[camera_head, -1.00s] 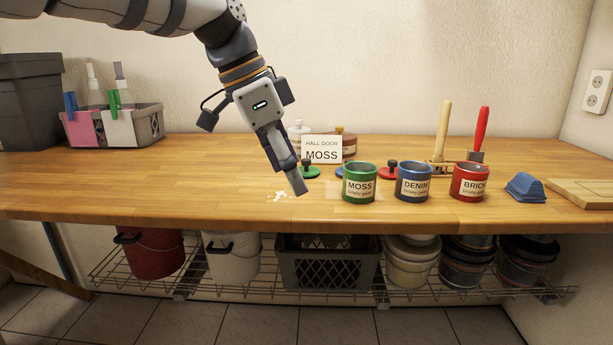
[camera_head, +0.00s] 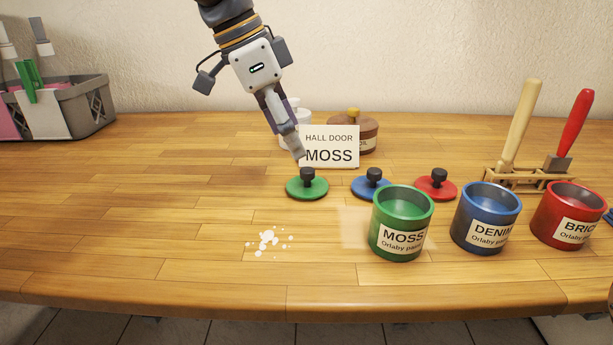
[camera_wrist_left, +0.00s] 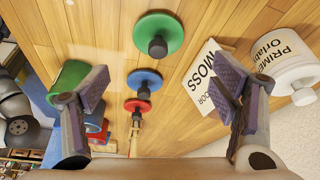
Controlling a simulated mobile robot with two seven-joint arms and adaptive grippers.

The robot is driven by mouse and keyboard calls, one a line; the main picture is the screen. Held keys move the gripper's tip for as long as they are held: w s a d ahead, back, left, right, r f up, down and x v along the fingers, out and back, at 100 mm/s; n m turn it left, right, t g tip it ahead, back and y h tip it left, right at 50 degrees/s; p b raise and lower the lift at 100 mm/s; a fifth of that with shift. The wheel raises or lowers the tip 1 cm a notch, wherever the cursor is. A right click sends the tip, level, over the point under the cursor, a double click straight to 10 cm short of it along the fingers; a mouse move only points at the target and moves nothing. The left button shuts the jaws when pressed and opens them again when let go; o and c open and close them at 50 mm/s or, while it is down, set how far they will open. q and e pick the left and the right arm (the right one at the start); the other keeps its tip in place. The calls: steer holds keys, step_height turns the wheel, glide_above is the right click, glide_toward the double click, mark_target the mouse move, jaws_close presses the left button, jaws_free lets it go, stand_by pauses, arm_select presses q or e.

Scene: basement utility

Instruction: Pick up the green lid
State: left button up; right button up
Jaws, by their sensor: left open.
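The green lid (camera_head: 307,185) lies flat on the wooden workbench, its black knob upward, left of the blue lid (camera_head: 371,186) and the red lid (camera_head: 436,187). My left gripper (camera_head: 299,155) is above and just behind the green lid, pointing down, apart from it. In the left wrist view the green lid (camera_wrist_left: 158,36) shows beyond the open, empty fingers (camera_wrist_left: 160,92), between them and toward the top. The green MOSS can (camera_head: 401,228) stands open in front and to the right of the lid. My right gripper is not in view.
The HALL DOOR MOSS card (camera_head: 330,147) stands close behind the lid, beside my gripper. A white primer pot (camera_wrist_left: 287,62) and brown tin (camera_head: 367,136) are behind it. The DENIM can (camera_head: 485,219) and BRICK can (camera_head: 567,217) stand right.

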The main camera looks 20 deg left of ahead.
mark_target(306, 170)
arm_select(q)
steer(key=x, duration=0.8)
steer(key=shift+s+d+f, duration=0.1)
steer(key=shift+s+f, duration=0.05)
steer(key=shift+f, duration=0.05)
steer(key=c, duration=1.1)
